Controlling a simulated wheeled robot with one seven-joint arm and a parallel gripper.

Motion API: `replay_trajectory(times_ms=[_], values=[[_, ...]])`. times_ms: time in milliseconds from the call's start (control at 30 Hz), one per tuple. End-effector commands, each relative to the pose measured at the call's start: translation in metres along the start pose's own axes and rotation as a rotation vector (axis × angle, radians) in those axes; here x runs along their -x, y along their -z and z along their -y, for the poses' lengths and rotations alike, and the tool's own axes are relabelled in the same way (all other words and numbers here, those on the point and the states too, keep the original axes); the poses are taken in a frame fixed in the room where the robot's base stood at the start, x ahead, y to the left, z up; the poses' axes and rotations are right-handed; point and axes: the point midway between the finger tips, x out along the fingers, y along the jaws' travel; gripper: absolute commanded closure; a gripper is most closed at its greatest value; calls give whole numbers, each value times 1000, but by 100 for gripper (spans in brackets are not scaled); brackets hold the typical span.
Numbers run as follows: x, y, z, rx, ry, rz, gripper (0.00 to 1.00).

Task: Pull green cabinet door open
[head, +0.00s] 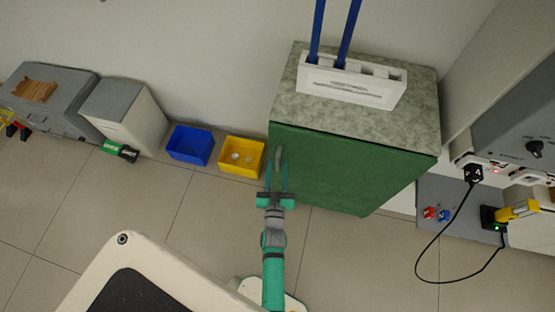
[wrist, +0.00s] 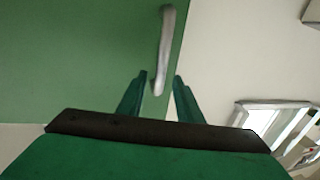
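The green cabinet door (head: 345,170) forms the front of a cabinet with a speckled grey top (head: 420,100). It looks flush with the cabinet, with no gap visible. A pale grey vertical handle (head: 278,157) sits near the door's left edge in the head view. In the wrist view the door (wrist: 70,60) fills the left side, with the handle (wrist: 166,40) near its right edge. My gripper (head: 276,168) is open at the handle. In the wrist view the handle's lower end shows between the spread fingertips (wrist: 160,77), with gaps on both sides. I cannot tell how deep it sits.
A white rack (head: 350,85) with two blue rods (head: 347,35) stands on the cabinet. A yellow bin (head: 242,157) and a blue bin (head: 190,145) stand left of it. Tiled floor (head: 375,260) in front of the door is clear. A black cable (head: 418,265) lies at right.

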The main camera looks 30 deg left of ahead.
Motion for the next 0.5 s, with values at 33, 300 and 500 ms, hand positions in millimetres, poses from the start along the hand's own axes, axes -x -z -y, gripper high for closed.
replay_trajectory(times_ms=[33, 300, 500], values=[[-9, 1, 0, -1, 0, -2, 67], [-31, 0, 0, -1, 0, 0, 67], [-34, 0, 0, -1, 0, 1, 67]])
